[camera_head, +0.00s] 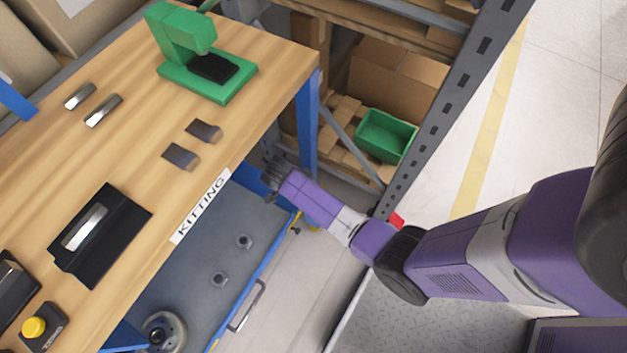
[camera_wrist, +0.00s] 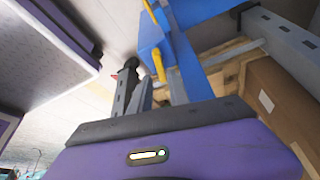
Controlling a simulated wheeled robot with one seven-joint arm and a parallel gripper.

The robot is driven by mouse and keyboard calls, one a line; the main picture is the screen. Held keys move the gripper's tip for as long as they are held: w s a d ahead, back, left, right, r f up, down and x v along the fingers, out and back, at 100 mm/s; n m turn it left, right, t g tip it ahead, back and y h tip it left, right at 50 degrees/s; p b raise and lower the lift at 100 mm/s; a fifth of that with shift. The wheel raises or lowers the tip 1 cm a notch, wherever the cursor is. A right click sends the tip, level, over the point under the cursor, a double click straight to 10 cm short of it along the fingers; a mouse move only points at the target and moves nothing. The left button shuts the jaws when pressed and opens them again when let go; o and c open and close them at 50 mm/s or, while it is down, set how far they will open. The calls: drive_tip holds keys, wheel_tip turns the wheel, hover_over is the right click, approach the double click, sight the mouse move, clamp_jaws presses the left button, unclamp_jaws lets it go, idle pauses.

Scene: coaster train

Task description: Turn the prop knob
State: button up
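My gripper (camera_head: 268,178) is beside the workbench's front edge, near the blue leg, at about the height of the lower tray. In the wrist view its two grey fingers (camera_wrist: 161,88) stand apart with nothing held between them. No part is clearly marked as the prop knob. A yellow round knob or button (camera_head: 34,327) sits on a small dark box at the bench's lower left, well away from my gripper. Small round grey fittings (camera_head: 244,241) and a metal disc with a hub (camera_head: 163,332) are on the grey tray (camera_head: 190,262) below the bench.
The wooden bench (camera_head: 140,150) carries a green press (camera_head: 190,45), a black holder (camera_head: 100,235), and small metal pieces. A blue leg (camera_head: 308,125) stands close to my gripper. Behind are a shelf with a green bin (camera_head: 385,136) and cartons. Open floor (camera_head: 545,110) lies right.

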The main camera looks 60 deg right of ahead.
drive_tip(key=shift+v, duration=1.2)
